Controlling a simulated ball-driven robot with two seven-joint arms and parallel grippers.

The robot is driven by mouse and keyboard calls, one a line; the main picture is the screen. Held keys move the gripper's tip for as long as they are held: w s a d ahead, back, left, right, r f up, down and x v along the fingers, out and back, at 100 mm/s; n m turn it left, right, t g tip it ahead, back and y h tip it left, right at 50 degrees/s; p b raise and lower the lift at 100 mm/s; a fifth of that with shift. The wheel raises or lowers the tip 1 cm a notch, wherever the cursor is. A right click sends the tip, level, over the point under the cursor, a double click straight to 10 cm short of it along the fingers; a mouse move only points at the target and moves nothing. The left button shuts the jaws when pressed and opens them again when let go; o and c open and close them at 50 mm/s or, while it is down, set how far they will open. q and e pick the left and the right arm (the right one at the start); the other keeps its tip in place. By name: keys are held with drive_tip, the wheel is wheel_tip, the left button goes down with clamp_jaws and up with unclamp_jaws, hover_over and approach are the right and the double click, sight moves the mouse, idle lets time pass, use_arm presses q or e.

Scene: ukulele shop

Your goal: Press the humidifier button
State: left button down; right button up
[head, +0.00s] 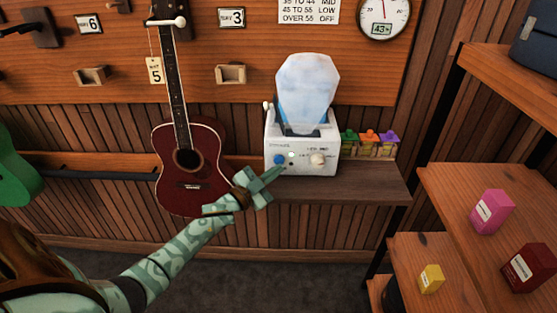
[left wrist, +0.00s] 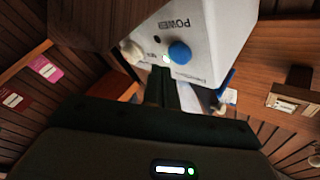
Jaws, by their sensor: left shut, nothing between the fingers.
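The humidifier is a white box (head: 302,166) with a pale blue translucent tank (head: 307,88) on top, standing on a wooden shelf. Its front has a round blue button (head: 279,159), a small lit greenish light (head: 291,155) and a cream knob (head: 317,159). In the left wrist view the blue button (left wrist: 180,52) sits by the word POWER, with the light (left wrist: 166,58) beside it. My left gripper (head: 279,171) is shut and empty, its tips just below and in front of the button. The fingers (left wrist: 161,82) also show in the wrist view; contact with the button cannot be seen.
A dark red ukulele (head: 190,165) hangs left of the humidifier. Shelves with pink (head: 491,212), dark red and yellow boxes are at right. A gauge (head: 383,17) hangs above.

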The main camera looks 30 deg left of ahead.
use_arm(q)
drive_tip(key=shift+f, duration=0.1)
drive_tip(key=s+d+p, duration=0.3)
drive_tip(key=s, duration=0.2)
idle(0.3)
idle(1.3)
